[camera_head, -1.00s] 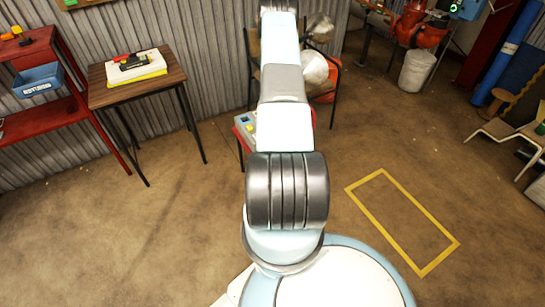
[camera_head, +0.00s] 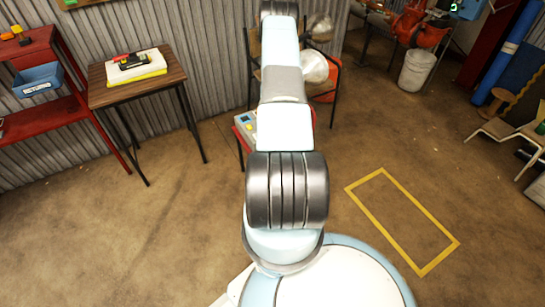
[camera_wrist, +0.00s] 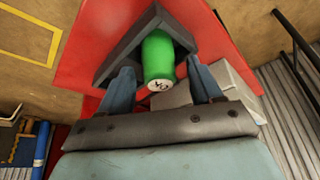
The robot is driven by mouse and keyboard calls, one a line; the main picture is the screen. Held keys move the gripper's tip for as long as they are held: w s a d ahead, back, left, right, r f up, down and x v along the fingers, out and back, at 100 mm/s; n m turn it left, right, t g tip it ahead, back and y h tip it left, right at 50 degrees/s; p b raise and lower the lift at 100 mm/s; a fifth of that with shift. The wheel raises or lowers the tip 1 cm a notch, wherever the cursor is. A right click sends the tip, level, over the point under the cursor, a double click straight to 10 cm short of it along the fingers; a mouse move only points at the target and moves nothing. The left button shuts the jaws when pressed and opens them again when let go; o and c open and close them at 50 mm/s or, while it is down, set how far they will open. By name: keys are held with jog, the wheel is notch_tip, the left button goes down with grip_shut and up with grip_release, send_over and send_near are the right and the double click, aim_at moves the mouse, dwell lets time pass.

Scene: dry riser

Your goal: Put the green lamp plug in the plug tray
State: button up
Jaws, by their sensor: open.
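A green cylinder (camera_wrist: 158,58), which looks like the lamp plug, shows in the wrist view with its pale, marked end facing me. Its mark is too small to read. A dark grey angled piece (camera_wrist: 117,48) surrounds its far end. My gripper (camera_wrist: 162,88) is open, with one blue finger on each side of the cylinder's near end. I cannot tell whether the fingers touch it. A blue tray (camera_head: 38,80) with a white label stands on the red shelf at the left in the head view; its label is unreadable. My arm hides the gripper and cylinder there.
A red surface (camera_wrist: 82,55) lies beyond the cylinder, with a grey box (camera_wrist: 232,88) beside it. In the head view, a wooden table (camera_head: 105,92) stands beside the red shelf (camera_head: 55,112). Open floor, with a yellow outline (camera_head: 362,183), lies at the right.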

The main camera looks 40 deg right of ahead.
jog(key=v, duration=1.2)
jog(key=w+a+r+n+t+y, duration=0.15)
jog(key=w+r, duration=0.25)
jog(key=r, duration=0.5)
jog(key=w+a+r+n+g+h, duration=0.1)
jog(key=w+a+r, duration=0.25)
jog(key=r, duration=0.55)
jog(key=w+a+r+n+t+y, duration=0.1)
jog(key=a+r, duration=0.4)
jog(key=r, duration=0.4)
jog(key=w+a+r+n+t+y, duration=0.1)
jog(key=a+r, duration=0.4)
jog(key=r, duration=0.4)
jog(key=s+a+r+n, duration=0.1)
jog(key=s+a+r, duration=0.35)
jog(key=r, duration=0.35)
jog(key=s+a+r+n, duration=0.2)
jog(key=s+a+r, duration=0.25)
jog(key=r, duration=0.25)
jog(key=s+a+r, duration=0.2)
jog(key=s+r, duration=0.1)
jog(key=s, duration=0.2)
jog(key=s+a+r+n, duration=0.1)
jog(key=s+a+r, duration=0.1)
jog(key=s, duration=0.3)
jog(key=s+a+r+n+y, duration=0.1)
jog(key=s+a+r, duration=0.1)
jog(key=s+r, duration=0.2)
jog(key=shift+s+a, duration=0.4)
jog(key=shift+s, duration=0.45)
